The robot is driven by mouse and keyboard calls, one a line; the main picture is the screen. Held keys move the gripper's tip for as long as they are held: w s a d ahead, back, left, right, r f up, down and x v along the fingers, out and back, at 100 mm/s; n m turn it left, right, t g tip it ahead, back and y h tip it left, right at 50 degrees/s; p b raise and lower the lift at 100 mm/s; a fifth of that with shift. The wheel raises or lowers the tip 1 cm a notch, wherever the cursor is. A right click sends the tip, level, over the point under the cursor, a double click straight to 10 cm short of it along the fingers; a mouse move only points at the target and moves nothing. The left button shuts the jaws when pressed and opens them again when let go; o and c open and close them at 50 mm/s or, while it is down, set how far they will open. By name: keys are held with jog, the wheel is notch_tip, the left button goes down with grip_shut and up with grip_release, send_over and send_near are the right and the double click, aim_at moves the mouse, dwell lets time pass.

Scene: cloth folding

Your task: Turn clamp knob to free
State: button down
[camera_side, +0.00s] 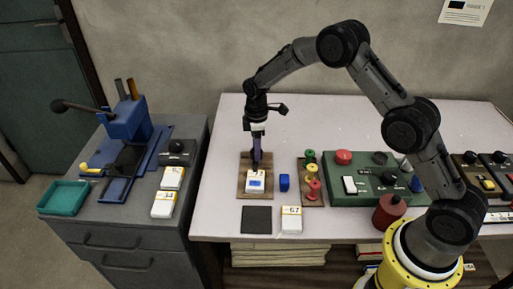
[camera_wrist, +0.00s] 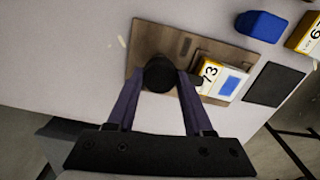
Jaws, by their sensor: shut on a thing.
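The clamp knob (camera_wrist: 160,70) is a dark round knob on a brown wooden board (camera_wrist: 145,45) in the wrist view. My gripper (camera_wrist: 161,78) is shut on it, with one purple finger on each side. In the side view my gripper (camera_side: 257,160) points straight down at the back part of the board (camera_side: 242,190), and its fingers mostly hide the knob. A white block (camera_wrist: 218,78) with a yellow numbered edge and a blue patch sits on the board beside the knob; it also shows in the side view (camera_side: 262,175). The knob's turn angle cannot be told.
A blue block (camera_side: 284,183), a dark square pad (camera_side: 257,220) and a white-yellow block (camera_side: 291,219) lie close to the board. A rack of coloured spools (camera_side: 313,190) and a green control panel (camera_side: 370,187) stand to the right. A grey cabinet with a blue press (camera_side: 128,125) is left.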

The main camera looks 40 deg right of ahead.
jog(key=m, duration=0.4)
jog(key=shift+m, duration=0.4)
jog(key=m, duration=0.8)
jog(key=shift+m, duration=0.4)
jog(key=shift+r+m, duration=0.1)
jog(key=shift+m, duration=1.8)
jog(key=shift+c, duration=1.5)
grip_release()
notch_tip(320, 180, up, 14)
